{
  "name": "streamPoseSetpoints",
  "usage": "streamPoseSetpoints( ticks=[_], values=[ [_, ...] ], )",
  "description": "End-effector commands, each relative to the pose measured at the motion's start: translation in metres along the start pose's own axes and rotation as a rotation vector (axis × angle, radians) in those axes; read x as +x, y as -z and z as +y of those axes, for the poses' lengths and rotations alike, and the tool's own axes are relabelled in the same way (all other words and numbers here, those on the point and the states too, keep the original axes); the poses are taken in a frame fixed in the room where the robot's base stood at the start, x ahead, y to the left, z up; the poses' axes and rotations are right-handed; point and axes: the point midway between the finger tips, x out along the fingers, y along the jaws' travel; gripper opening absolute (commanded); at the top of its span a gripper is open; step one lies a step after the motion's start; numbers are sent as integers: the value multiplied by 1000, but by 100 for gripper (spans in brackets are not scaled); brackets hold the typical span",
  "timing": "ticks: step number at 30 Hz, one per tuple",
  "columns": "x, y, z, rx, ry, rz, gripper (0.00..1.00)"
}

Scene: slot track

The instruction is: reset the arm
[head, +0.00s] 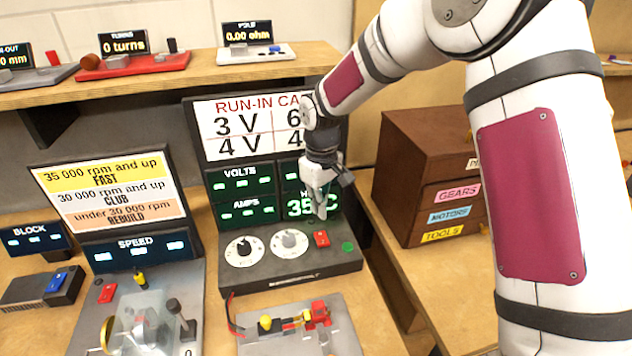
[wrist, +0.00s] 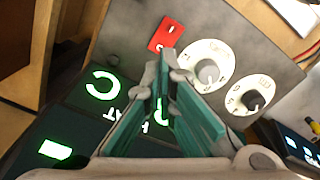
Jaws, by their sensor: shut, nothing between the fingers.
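My gripper (head: 321,210) hangs at the end of my white arm, in front of the run-in power unit's lit display (head: 240,195). It covers part of the right-hand readout, where "35" and "C" show. In the wrist view my gripper (wrist: 159,70) has its teal-padded fingers together at the tips, with nothing held. The tips appear over the unit's panel, near the red switch (wrist: 166,34) and the white dial (wrist: 207,68). I cannot tell whether they touch the unit.
A red-and-yellow motor rig (head: 300,318) lies in front of the unit. The speed stand (head: 140,250) is at left. A brown drawer cabinet (head: 425,190) stands at right, past a gap between benches. A wooden shelf (head: 180,78) with small meters overhangs behind.

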Motion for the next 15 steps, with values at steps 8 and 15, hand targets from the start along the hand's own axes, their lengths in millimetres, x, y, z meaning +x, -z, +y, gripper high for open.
streamPoseSetpoints(
  ticks=[8,15],
  values=[
    [-36,-20,5,42,-37,18,0],
    [-116,-81,8,167,-117,70,0]
  ],
)
